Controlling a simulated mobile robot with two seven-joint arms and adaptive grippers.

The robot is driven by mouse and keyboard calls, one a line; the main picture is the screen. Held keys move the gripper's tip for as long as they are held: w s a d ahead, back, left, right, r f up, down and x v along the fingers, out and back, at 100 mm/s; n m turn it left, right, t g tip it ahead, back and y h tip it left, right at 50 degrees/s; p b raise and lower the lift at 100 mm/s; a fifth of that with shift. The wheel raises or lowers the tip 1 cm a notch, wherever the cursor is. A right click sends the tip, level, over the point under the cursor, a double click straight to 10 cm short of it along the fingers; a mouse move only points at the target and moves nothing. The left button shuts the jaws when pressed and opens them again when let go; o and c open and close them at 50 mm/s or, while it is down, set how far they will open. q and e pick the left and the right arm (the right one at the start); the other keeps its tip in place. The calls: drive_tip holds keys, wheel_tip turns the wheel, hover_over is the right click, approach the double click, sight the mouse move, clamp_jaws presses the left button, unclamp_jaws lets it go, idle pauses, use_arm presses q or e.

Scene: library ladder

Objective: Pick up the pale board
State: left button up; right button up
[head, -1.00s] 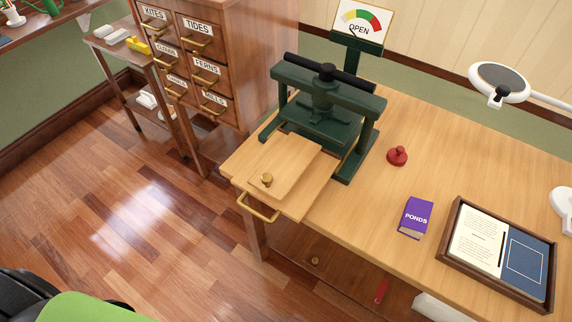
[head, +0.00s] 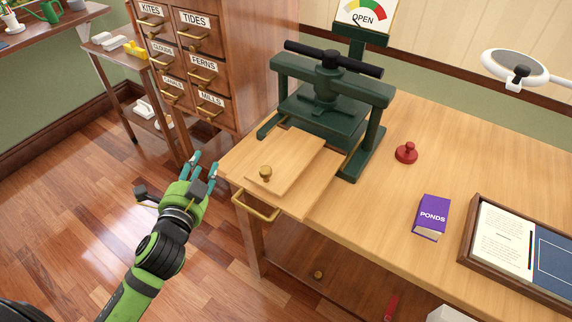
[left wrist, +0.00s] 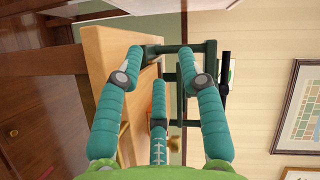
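The pale board (head: 294,161) is a flat wooden rectangle with a brass knob (head: 265,173) near its front end. It lies on a pale pull-out tray (head: 315,201) with a brass handle (head: 254,207), in front of the dark green press (head: 325,105). My left gripper (head: 203,168) is left of the tray's front corner, apart from the board, with its fingers spread and empty. In the left wrist view the teal fingers (left wrist: 163,70) are apart, with the green press beyond them and pale wood beside them. My right gripper is not in view.
A red knobbed stamp (head: 406,153), a purple book (head: 431,217) and a framed tray (head: 488,196) are on the table (head: 390,245). The labelled drawer cabinet (head: 215,60) stands behind the tray, at left. The floor on the left is open.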

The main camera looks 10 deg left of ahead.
use_arm(q)
drive_tip(key=w+d+r+m+t+h, duration=0.1)
drive_tip(key=d+r+m+h, duration=0.2)
drive_tip(key=r+m+h, duration=0.5)
drive_tip(key=w+d+r+m+t+h, duration=0.1)
drive_tip(key=d+r+m+h, duration=0.35)
drive_tip(key=m, duration=0.65)
drive_tip(key=m+g+h, duration=0.2)
drive_tip(key=m+g, duration=1)
drive_tip(key=m, duration=0.7)
approach(261, 170)
drive_tip(key=w+d, duration=0.1)
drive_tip(key=d, duration=0.1)
drive_tip(key=p+x, duration=0.1)
drive_tip(key=x, duration=0.2)
drive_tip(key=p+x, duration=0.2)
drive_tip(key=x, duration=0.1)
drive_tip(key=shift+d+f, duration=0.15)
drive_tip(key=shift+f, duration=0.35)
drive_tip(key=shift+w+d+f, duration=0.1)
drive_tip(key=shift+w+f, duration=0.05)
clamp_jaws()
